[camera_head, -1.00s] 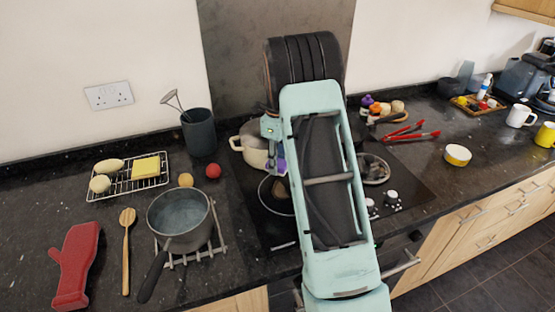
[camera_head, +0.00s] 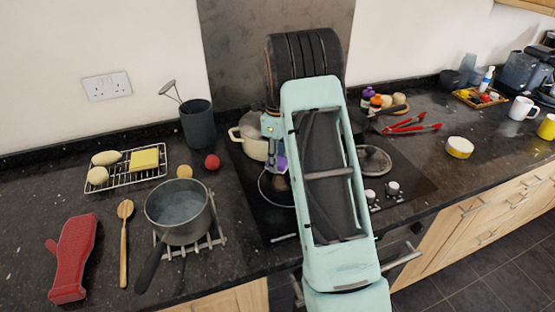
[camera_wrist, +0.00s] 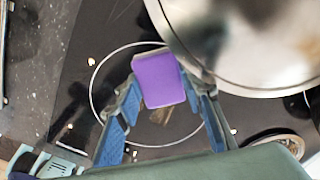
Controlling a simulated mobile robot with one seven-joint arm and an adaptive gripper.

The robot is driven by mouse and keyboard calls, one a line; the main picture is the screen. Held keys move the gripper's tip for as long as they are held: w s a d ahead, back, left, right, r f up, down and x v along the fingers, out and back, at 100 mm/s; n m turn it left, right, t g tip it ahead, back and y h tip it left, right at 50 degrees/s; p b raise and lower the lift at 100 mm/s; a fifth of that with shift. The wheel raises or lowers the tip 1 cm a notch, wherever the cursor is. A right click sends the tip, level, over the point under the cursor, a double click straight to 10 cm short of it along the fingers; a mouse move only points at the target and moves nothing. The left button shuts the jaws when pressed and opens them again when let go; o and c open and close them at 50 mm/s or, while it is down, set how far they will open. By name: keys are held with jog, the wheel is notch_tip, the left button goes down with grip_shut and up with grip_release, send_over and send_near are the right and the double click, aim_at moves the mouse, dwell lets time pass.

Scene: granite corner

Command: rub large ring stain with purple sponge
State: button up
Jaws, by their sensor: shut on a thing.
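My gripper (camera_wrist: 162,88) is shut on the purple sponge (camera_wrist: 158,79), which sits between its blue-padded fingers in the wrist view. In the head view the sponge (camera_head: 281,164) is a small purple patch beside my arm, above the black hob. A thin pale ring (camera_wrist: 93,92) on the hob encircles the area below the sponge. A brown patch (camera_wrist: 163,115) shows inside it, partly hidden by the sponge. I cannot tell whether the ring or the patch is the large ring stain, nor whether the sponge touches the hob.
A cream pot (camera_head: 250,143) stands on the hob close to my gripper; a large metal pot or lid (camera_wrist: 255,45) fills the wrist view's upper right. A grey saucepan (camera_head: 178,212) stands left of the hob. Red tongs (camera_head: 412,127) lie to the right.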

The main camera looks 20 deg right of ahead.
jog(key=shift+f+b, duration=0.55)
jog(key=shift+f, duration=0.5)
